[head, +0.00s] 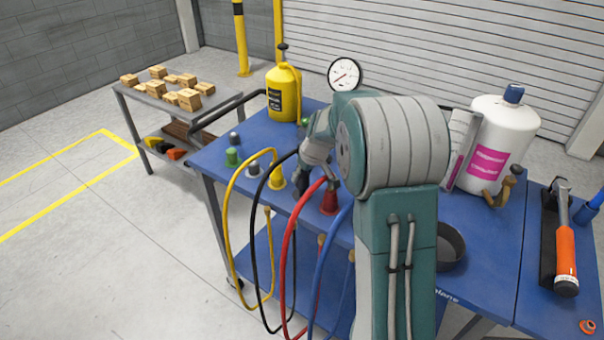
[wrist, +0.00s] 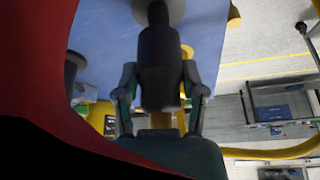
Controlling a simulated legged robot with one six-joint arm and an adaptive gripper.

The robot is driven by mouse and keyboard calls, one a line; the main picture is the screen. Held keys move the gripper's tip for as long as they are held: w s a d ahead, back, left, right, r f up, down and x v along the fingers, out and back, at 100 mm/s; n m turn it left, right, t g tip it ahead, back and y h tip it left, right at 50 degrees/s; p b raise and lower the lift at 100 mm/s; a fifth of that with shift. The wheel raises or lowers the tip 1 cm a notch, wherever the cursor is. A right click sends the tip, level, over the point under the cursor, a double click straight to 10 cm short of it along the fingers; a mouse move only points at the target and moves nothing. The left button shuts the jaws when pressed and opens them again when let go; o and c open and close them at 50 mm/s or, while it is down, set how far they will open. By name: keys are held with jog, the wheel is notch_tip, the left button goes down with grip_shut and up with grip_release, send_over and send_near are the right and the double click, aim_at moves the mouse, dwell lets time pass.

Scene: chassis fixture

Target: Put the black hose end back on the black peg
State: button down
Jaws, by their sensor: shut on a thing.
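My gripper (head: 302,180) reaches down over the blue table among the colored pegs. In the wrist view its two fingers (wrist: 158,76) are closed on both sides of the black hose end (wrist: 162,58). The hose end points at a round grey base (wrist: 175,10) with a narrow dark stem, probably the black peg. I cannot tell whether the hose end touches it or sits over it. In the head view the black hose (head: 254,250) loops from beside my gripper over the table's front edge. My gripper hides the peg there.
The yellow peg (head: 276,179) stands left of my gripper and the red one (head: 329,200) right. Yellow (head: 226,215), red (head: 288,250) and blue (head: 322,265) hoses hang close by. A yellow bottle (head: 284,95) and a gauge (head: 345,74) stand behind; a white jug (head: 500,135) stands right.

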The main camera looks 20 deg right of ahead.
aim_at(302, 183)
jog(key=shift+f, duration=0.1)
jog(key=shift+f, duration=1.25)
jog(key=shift+f, duration=0.45)
jog(key=shift+c, duration=0.4)
grip_release()
jog(key=shift+r, duration=3)
